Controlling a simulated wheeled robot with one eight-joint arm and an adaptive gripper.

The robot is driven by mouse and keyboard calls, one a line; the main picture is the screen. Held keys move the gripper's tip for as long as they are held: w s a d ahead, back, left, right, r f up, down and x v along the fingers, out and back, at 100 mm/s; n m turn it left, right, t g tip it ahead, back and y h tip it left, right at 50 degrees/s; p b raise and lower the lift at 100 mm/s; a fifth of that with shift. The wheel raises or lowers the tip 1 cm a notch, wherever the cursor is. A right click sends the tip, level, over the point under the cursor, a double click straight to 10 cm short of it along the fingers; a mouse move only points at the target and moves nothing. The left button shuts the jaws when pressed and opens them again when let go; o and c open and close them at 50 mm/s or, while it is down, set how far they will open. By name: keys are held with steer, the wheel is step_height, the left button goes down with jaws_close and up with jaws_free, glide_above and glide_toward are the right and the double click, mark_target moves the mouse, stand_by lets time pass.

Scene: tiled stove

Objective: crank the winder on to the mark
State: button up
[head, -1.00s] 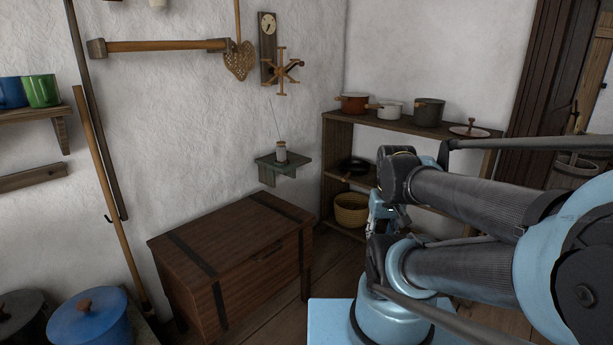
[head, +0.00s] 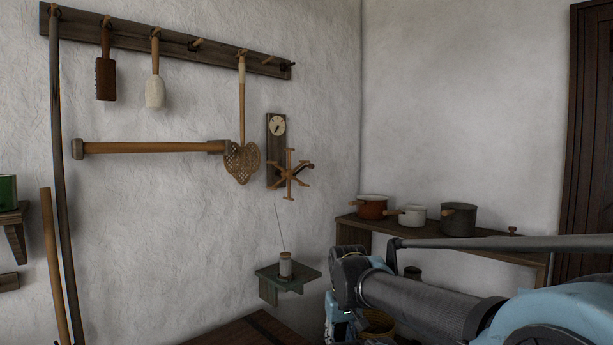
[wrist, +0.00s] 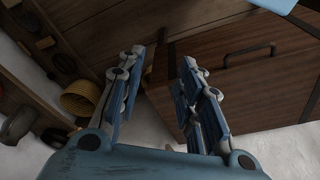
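The winder (head: 289,174) is a wooden wheel with several spokes, mounted on a dark board (head: 276,135) on the back wall. A small round dial (head: 277,125) with a dark pointer sits above it on the same board. The pointer's exact reading and any mark are too small to tell. A spool (head: 285,265) stands on a small green shelf (head: 268,278) below, with a thin thread or wire rising from it. My gripper (wrist: 167,60) is open and empty in the wrist view, its two fingers apart above the chest. It is well away from the winder, mostly hidden in the head view.
A wooden chest (wrist: 245,75) lies below my gripper. A shelf (head: 440,230) with several pots stands in the corner. A peg rail with brushes, a horizontal wooden bar (head: 150,147) and a woven beater (head: 242,163) hang beside the winder. The wall above the pots is bare.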

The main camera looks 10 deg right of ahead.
steer(key=shift+o, duration=0.9)
steer(key=w+a+r+n+t+y, duration=0.15)
steer(key=w+a+r+y, duration=0.35)
steer(key=w+r, duration=0.65)
steer(key=t+y, duration=0.5)
steer(key=t, duration=0.6)
glide_toward(313, 167)
steer(key=shift+m, duration=0.25)
steer(key=x, duration=1)
steer(key=shift+w+a, duration=0.2)
steer(key=shift+a, duration=0.1)
steer(key=shift+c, duration=0.2)
